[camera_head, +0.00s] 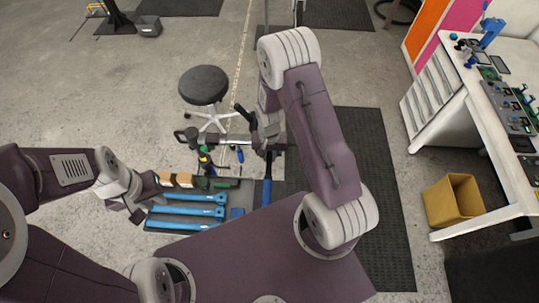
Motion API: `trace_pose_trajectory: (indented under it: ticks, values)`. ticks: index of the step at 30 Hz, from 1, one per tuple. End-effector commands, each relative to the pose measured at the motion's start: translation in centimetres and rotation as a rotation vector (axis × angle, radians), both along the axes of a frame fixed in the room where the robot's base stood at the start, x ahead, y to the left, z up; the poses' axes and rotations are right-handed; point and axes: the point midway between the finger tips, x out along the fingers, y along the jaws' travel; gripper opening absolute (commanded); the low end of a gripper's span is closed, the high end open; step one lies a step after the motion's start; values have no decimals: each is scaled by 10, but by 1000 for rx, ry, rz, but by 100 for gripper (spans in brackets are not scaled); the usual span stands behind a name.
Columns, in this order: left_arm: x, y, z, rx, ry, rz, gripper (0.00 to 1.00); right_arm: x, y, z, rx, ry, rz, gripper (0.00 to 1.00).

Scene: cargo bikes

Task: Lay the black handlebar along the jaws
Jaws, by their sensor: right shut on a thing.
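A black bar that looks like the handlebar (225,138) lies across the view, level with the far side of the tool area, its thicker left end beneath the stool. My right gripper (267,136) is shut at the bar's right part; the arm partly hides the grasp. My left gripper (146,200) is open and empty, its fingers apart at the left end of the blue tools. A blue vise-like device (488,36) stands on the white bench at the upper right; its jaws are too small to make out.
Several blue tools (190,211) lie in a row before me, with small brown and green items behind. A black stool (203,86) stands beyond the bar. The white workbench (480,100) and a yellow bin (453,200) are at right.

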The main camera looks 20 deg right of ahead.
Motion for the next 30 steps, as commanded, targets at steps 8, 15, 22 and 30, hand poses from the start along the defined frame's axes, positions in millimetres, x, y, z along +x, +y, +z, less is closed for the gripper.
trace_pose_trajectory:
  ticks: [8,15,22,30]
  values:
    - [0,0,0,0,0,0,23,1,0,1,0,-2,1,44]
    - [0,0,-1,0,0,0,23,0,0,1,0,-1,0,44]
    - [0,0,-12,0,0,0,23,2,0,33,1,-8,1,44]
    - [0,0,-22,0,0,0,23,1,0,82,0,-7,1,44]
